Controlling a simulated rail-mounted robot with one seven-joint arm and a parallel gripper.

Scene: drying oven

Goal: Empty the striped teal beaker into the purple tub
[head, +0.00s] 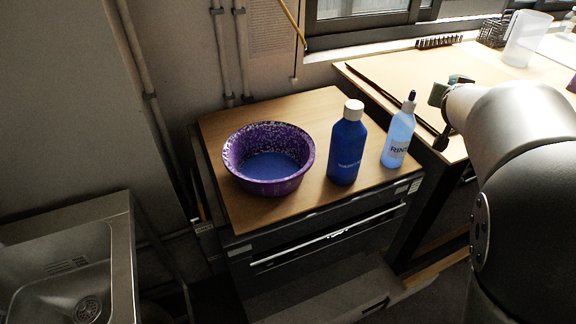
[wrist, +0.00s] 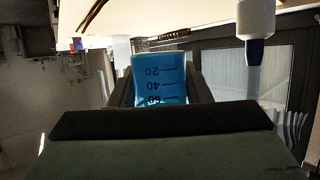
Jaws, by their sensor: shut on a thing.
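The purple tub (head: 234,178), speckled white around its inside, stands on the wooden top of the cabinet. Its bottom looks blue; I cannot tell whether that is liquid. My gripper (wrist: 160,98) is shut on the teal beaker (wrist: 160,72), which sits between the two dark fingers in the wrist view. Its scale marks read upside down there; stripes and fill level are not clear. In the head view my gripper (head: 440,98) is partly hidden behind my arm, above the right bench's near edge, well right of the tub.
A dark blue bottle with a white cap (head: 347,148) and a pale blue rinse bottle (head: 398,138) stand right of the tub, between it and my gripper. A clear jug (head: 527,40) and a wire basket (head: 493,31) stand far back right. A sink (head: 62,262) lies lower left.

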